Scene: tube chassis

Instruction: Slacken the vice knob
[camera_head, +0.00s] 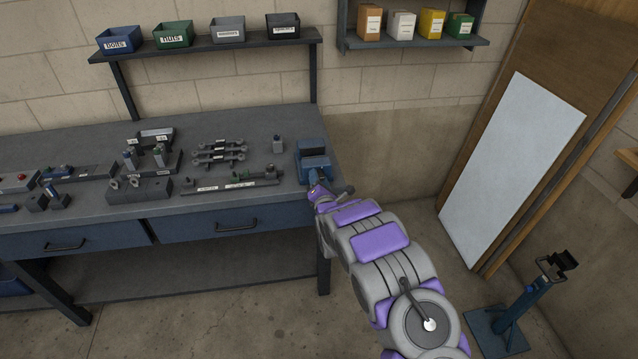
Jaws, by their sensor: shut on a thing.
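A blue vice (313,162) is mounted at the right front corner of the grey workbench (240,150). My gripper (314,188) is at the front of the vice, just past the bench's front edge. It is shut on the vice knob, which is mostly hidden by the gripper and my purple and grey arm. The fingertips are small in this view, and the knob's own shape cannot be made out.
Several metal parts and fixtures (152,188) lie on the bench left of the vice. Labelled bins (174,34) stand on a shelf above. A blue stand (525,300) is on the floor at right. A pale panel (512,170) leans against the right wall. Floor between is clear.

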